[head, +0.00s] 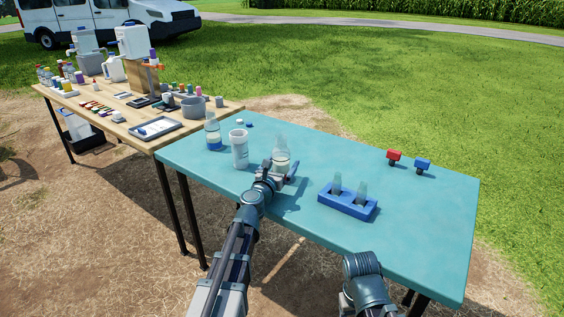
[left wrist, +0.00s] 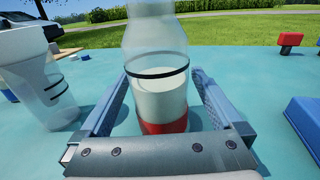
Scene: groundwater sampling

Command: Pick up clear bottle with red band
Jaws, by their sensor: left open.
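The clear bottle with the red band (left wrist: 160,75) stands upright on the teal table in the left wrist view. It has a black ring, pale contents and a red band near its base. My left gripper (left wrist: 158,100) is open, with one finger on each side of the bottle; I cannot tell whether they touch it. In the head view the bottle (head: 281,158) stands just beyond my left gripper (head: 277,172), which hides its lower part. My right arm shows at the bottom of the head view, but its gripper's fingers do not show.
A blue rack (head: 347,203) with two clear vials is to the right.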

